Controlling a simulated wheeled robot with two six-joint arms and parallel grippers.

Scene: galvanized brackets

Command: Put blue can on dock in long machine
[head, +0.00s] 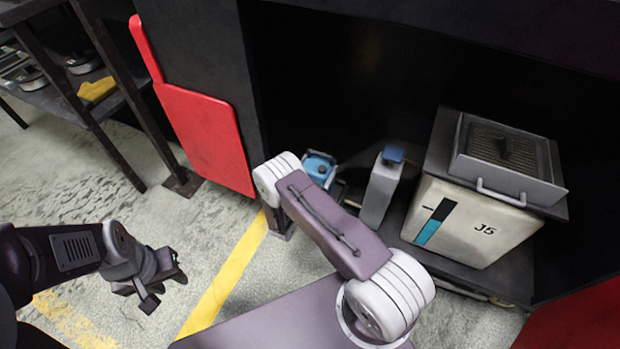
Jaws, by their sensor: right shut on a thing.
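A blue can (319,166) with a dark cap shows just beyond my right forearm, low at the opening of the dark machine (330,70). My right arm reaches in from the bottom and bends toward the can. Its gripper is mostly hidden behind my own forearm and is shut at the blue can; the contact itself is not clear. My left gripper (164,290) is open and empty over the floor at the lower left. I cannot make out a dock clearly; the arm and shadow cover part of the recess.
A grey canister with a blue cap (379,190) stands right of the can. A red panel (208,135) and a dark shelf rack (75,100) are at left. The floor between has a yellow line (228,275).

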